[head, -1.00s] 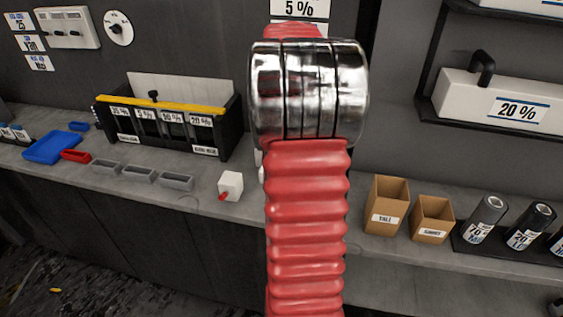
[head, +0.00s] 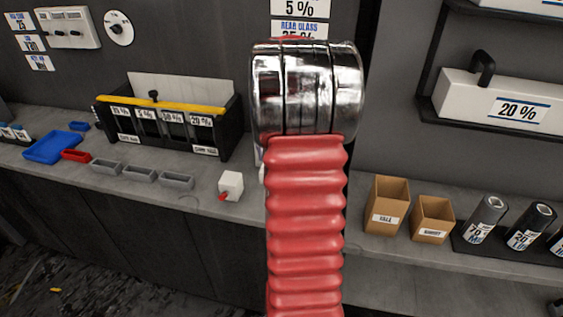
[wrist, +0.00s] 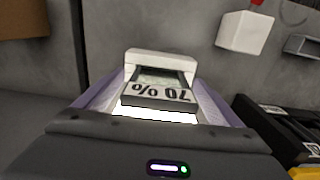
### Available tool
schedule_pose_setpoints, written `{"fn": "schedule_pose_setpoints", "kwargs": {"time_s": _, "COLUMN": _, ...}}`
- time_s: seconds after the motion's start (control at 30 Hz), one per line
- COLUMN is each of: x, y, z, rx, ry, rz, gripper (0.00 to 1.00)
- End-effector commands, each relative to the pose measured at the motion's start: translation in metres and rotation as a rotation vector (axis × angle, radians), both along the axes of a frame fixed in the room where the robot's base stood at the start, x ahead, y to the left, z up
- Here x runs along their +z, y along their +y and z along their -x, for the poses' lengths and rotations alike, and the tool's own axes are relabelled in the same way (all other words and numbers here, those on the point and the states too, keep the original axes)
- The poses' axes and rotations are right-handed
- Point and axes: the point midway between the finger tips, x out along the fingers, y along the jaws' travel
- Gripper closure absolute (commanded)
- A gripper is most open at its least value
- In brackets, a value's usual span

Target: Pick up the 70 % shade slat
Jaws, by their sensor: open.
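The 70 % shade slat (wrist: 157,94) shows in the middle of the wrist view, its label upside down. A white block-like part lies at its far end and a bright strip at its near edge. My gripper (wrist: 160,78) is open, with one pale purple finger on each side of the slat. I cannot tell whether the fingers touch it. In the head view, my red ribbed arm hides the gripper and the slat.
A black rack with a yellow bar (head: 160,105) stands on the grey counter at the left. A small white box (head: 231,185) is left of my arm. Cardboard boxes (head: 386,204) and dark rolls (head: 485,219) stand at the right.

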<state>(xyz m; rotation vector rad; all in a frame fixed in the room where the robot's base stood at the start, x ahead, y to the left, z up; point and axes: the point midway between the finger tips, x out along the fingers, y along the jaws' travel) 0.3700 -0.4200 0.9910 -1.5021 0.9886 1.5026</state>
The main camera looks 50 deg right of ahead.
Motion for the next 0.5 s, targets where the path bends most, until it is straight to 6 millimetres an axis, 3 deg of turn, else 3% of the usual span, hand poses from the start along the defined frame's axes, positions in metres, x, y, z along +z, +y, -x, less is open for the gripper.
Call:
{"fn": "schedule_pose_setpoints", "kwargs": {"time_s": 0.33, "x": 0.0003, "y": -0.0002, "z": 0.0001, "rx": 0.0, "ry": 0.0, "rz": 0.0, "gripper": 0.12}}
{"fn": "schedule_pose_setpoints", "kwargs": {"time_s": 0.5, "x": 0.0004, "y": -0.0003, "z": 0.0002, "rx": -0.001, "ry": 0.0, "rz": 0.0, "gripper": 0.24}}
